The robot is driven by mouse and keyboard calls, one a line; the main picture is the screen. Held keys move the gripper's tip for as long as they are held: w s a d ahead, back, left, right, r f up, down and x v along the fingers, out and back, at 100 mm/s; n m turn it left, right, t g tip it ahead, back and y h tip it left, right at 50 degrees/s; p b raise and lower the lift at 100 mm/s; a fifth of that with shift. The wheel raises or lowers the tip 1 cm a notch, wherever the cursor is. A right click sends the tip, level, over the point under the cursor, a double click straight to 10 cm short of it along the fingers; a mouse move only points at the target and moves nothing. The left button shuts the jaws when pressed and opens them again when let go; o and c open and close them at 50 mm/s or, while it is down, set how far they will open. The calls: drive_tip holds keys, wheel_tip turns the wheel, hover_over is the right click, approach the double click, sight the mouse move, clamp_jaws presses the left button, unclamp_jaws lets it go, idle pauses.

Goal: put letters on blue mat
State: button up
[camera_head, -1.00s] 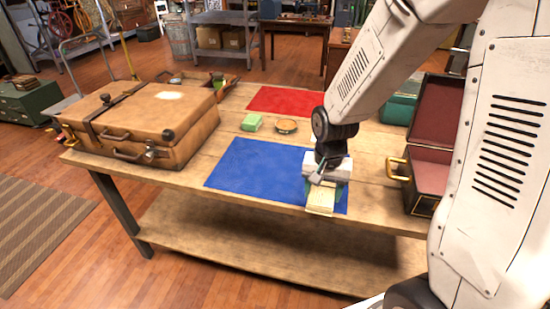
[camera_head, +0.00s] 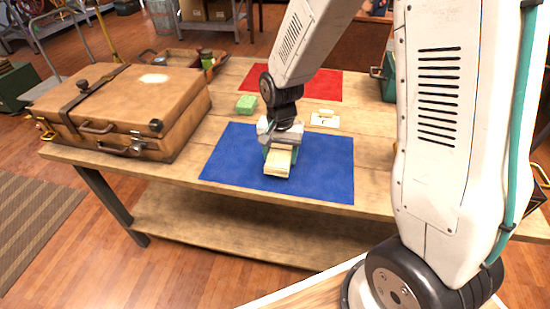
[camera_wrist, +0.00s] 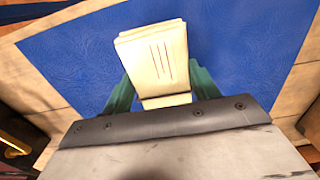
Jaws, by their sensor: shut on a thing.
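The blue mat (camera_head: 325,165) lies flat near the front edge of the wooden table; it also fills much of the wrist view (camera_wrist: 75,65). My gripper (camera_head: 280,155) is over the mat's middle, shut on a small stack of cream letters (camera_head: 278,165). In the wrist view the letters (camera_wrist: 157,50) are pinched between the green fingers of my gripper (camera_wrist: 162,92), with dark lines on the top face. The letters are over the mat; I cannot tell whether they touch it.
A brown suitcase (camera_head: 125,105) stands on the left. A tray with small items (camera_head: 180,58) is at the back left. The mat's right part is clear.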

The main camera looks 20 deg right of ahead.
sight(277, 155)
drive_tip(key=f, duration=0.3)
drive_tip(key=shift+a, duration=0.4)
drive_tip(key=shift+w+d+f, duration=0.1)
drive_tip(key=shift+d+f, duration=0.05)
drive_tip(key=shift+f, duration=0.2)
drive_tip(key=shift+d, duration=0.1)
drive_tip(key=shift+f, duration=0.1)
drive_tip(key=o, duration=1)
